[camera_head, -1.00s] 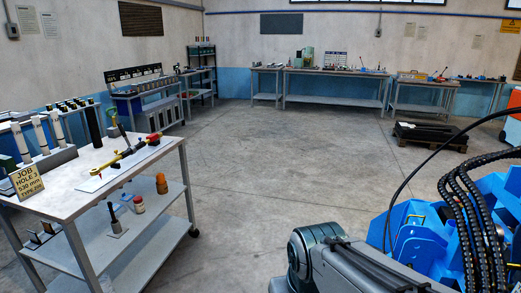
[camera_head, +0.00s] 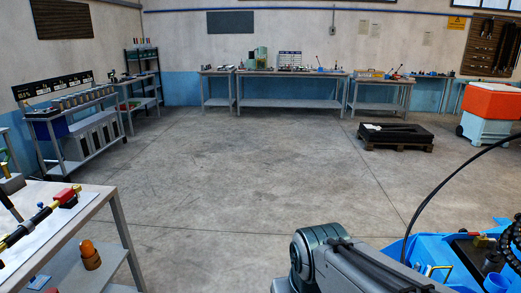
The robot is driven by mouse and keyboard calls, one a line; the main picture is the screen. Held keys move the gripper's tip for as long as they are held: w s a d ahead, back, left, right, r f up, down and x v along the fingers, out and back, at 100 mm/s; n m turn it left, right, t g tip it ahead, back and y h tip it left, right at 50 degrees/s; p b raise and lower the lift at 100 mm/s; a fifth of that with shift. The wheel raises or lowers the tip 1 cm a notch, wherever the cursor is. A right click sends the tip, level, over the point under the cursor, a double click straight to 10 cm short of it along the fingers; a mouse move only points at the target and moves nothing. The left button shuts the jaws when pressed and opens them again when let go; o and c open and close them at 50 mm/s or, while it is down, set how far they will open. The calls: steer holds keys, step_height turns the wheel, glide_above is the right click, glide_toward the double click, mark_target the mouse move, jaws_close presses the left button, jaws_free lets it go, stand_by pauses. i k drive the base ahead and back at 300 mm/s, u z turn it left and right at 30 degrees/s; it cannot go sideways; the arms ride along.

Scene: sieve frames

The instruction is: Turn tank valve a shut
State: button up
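No tank valve can be made out in the camera_head view. My own arm (camera_head: 345,262) shows at the bottom centre as a grey, rounded link, but my gripper is outside the frame. An orange and white chest (camera_head: 488,112) stands at the right; I cannot tell any valve on it. Whether a tank is among the small items on the far benches is too small to tell.
A grey work table (camera_head: 105,205) with a yellow and red tool (camera_head: 45,213) is close at the left. A low pallet (camera_head: 397,142) with a black item lies ahead right. Long benches (camera_head: 290,103) line the back wall. The middle floor (camera_head: 240,170) is clear.

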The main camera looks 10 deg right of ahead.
mark_target(473, 233)
steer(key=z, duration=0.25)
steer(key=i, duration=1.55)
steer(key=z, duration=1.05)
steer(key=i, duration=1.2)
steer(key=z, duration=1.75)
steer(key=i, duration=0.75)
steer(key=z, duration=0.5)
